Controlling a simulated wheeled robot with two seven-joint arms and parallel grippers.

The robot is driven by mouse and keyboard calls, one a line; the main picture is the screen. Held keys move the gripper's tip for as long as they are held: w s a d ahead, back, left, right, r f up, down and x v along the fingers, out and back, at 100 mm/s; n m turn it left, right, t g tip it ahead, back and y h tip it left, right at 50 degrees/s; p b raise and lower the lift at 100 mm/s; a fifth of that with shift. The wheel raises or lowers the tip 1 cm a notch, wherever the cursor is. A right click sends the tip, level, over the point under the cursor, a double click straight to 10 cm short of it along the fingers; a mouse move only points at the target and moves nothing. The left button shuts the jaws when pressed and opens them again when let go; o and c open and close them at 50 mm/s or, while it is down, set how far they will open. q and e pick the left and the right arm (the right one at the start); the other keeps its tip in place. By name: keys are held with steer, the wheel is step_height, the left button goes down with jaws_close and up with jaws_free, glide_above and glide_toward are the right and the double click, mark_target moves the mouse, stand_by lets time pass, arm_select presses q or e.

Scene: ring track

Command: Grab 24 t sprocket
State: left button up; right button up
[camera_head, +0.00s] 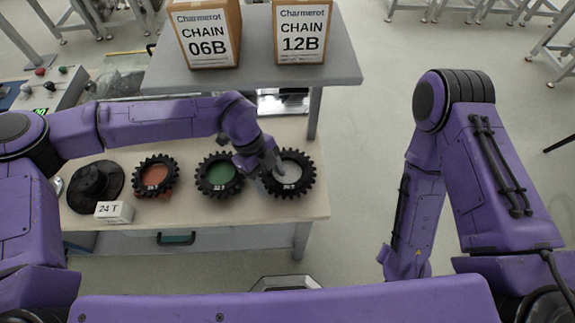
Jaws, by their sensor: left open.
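Three black toothed sprockets lie in a row on the pale bench top: one with a red centre (154,175), one with a green centre (219,175) and one with a grey-white centre (294,173). Their small markings are too small to read. A white "24 T" label block (114,212) stands at the left, in front of a black round stand (95,186) with a raised middle. My left gripper (279,172) is open at the left part of the grey-centred sprocket and partly hides it. I cannot tell whether it touches. My right gripper is not visible.
A raised grey shelf (253,76) behind the row holds a "CHAIN 06B" box (205,35) and a "CHAIN 12B" box (302,32). A control panel (42,90) with buttons stands at the far left. The floor right of the bench is clear.

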arm_select(q)
steer(key=shift+s+d+f, duration=0.1)
steer(key=shift+d+f, duration=0.05)
steer(key=shift+f, duration=0.35)
steer(key=shift+d+f, duration=0.1)
steer(key=shift+f, duration=0.15)
jaws_close()
steer(key=shift+r, duration=0.1)
steer(key=shift+r+b, duration=0.35)
steer(key=shift+r, duration=0.15)
step_height(320, 180, up, 2)
steer(key=shift+r+b, duration=0.2)
steer(key=shift+b, duration=0.4)
steer(key=a+b, duration=0.3)
steer(key=a, duration=1.5)
